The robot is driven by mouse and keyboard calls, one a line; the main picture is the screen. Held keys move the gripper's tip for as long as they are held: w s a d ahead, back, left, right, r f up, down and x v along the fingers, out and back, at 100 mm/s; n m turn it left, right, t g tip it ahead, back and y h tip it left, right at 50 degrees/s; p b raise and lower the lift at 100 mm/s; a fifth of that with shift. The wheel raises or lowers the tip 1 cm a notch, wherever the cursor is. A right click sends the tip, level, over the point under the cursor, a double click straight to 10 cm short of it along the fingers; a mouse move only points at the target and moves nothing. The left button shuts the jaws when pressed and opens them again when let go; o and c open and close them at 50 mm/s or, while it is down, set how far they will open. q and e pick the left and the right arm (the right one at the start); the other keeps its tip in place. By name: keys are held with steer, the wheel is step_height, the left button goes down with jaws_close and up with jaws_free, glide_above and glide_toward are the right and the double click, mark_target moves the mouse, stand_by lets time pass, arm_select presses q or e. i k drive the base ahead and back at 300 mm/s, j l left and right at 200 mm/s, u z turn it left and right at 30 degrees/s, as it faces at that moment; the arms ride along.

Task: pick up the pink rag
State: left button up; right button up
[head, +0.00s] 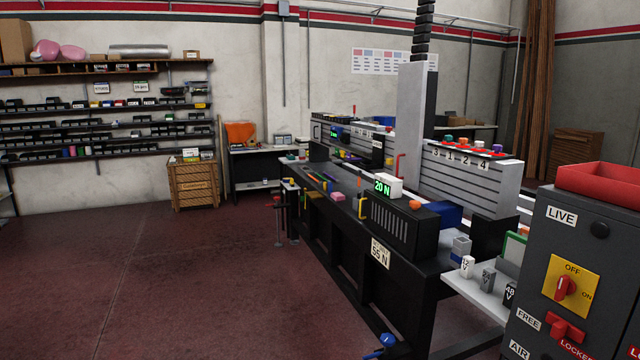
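A small pink item (338,197), which may be the pink rag, lies on the long black workbench (345,181) near its front edge. It is too small to tell whether it is cloth. Two larger rounded pink shapes (72,51) sit on the top wall shelf at the far left. Neither of my grippers is in view.
A grey control cabinet (590,240) with a red tray (600,184) on top stands close at right. A white side shelf (455,281) holds small blocks. A wooden crate (193,187) stands by the back wall. The red floor (150,275) at left is clear.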

mark_target(337, 196)
steer(key=i+u, duration=0.45)
steer(key=i, duration=2.3)
steer(key=i+j+z, duration=0.15)
steer(key=i, duration=1)
